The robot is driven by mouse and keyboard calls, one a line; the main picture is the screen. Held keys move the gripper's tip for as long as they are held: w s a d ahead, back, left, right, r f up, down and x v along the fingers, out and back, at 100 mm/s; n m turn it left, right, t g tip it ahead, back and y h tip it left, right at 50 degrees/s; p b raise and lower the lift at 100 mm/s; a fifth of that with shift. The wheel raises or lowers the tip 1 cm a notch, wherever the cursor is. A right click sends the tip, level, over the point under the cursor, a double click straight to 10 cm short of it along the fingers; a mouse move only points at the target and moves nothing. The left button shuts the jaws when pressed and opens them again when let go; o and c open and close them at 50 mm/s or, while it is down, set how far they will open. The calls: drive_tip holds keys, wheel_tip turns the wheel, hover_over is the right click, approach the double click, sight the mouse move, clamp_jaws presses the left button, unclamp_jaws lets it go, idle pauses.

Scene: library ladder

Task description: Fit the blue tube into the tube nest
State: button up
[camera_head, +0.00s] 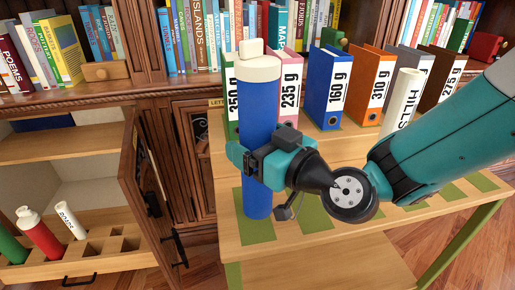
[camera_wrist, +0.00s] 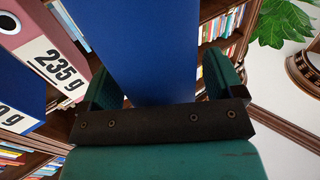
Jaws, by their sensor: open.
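The blue tube (camera_head: 258,110) stands upright with a cream cap, its foot by a green square at the left of the table. It fills the middle of the wrist view (camera_wrist: 145,45). My gripper (camera_head: 250,160) is open, with its green fingers on either side of the tube's lower half; whether they touch it I cannot tell. The wrist view shows the fingers (camera_wrist: 160,88) flanking the tube. A wooden rack with square cells (camera_head: 118,242), seemingly the tube nest, sits low in the open cabinet at left, with some empty cells.
A red tube (camera_head: 40,233), a green tube (camera_head: 10,245) and a white roll (camera_head: 70,220) stand in the rack. The cabinet door (camera_head: 150,200) stands open between rack and table. Weight-marked binders, including a blue one (camera_head: 326,90), and a white roll (camera_head: 402,100) stand on the table.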

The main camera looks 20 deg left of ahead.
drive_tip(key=c, duration=1)
drive_tip(key=shift+c, duration=1.1)
drive_tip(key=shift+r, duration=0.15)
